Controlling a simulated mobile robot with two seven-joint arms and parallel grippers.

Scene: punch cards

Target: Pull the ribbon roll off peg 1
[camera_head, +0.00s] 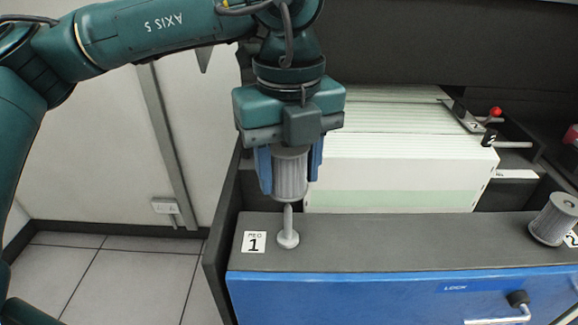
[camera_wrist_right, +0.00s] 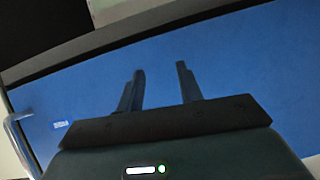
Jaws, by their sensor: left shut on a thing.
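A grey ribbed ribbon roll (camera_head: 290,174) is held upright between the blue fingers of my left gripper (camera_head: 289,186) in the head view. The gripper points down and is shut on the roll's sides. Peg 1 (camera_head: 288,224) stands on the dark ledge directly below the roll, its base and lower shaft bare. I cannot tell whether the peg's tip is still inside the roll. A white label (camera_head: 254,242) marked 1 lies left of the peg. My right gripper (camera_wrist_right: 161,80) is open and empty, in front of a blue panel in the right wrist view.
Another grey roll (camera_head: 555,219) sits at the ledge's right end, beside a label 2. A white paper stack (camera_head: 400,165) lies behind the ledge, with a red-knobbed lever (camera_head: 495,112) to its right. The blue front panel (camera_head: 370,296) has a handle (camera_head: 500,320). Open floor lies left.

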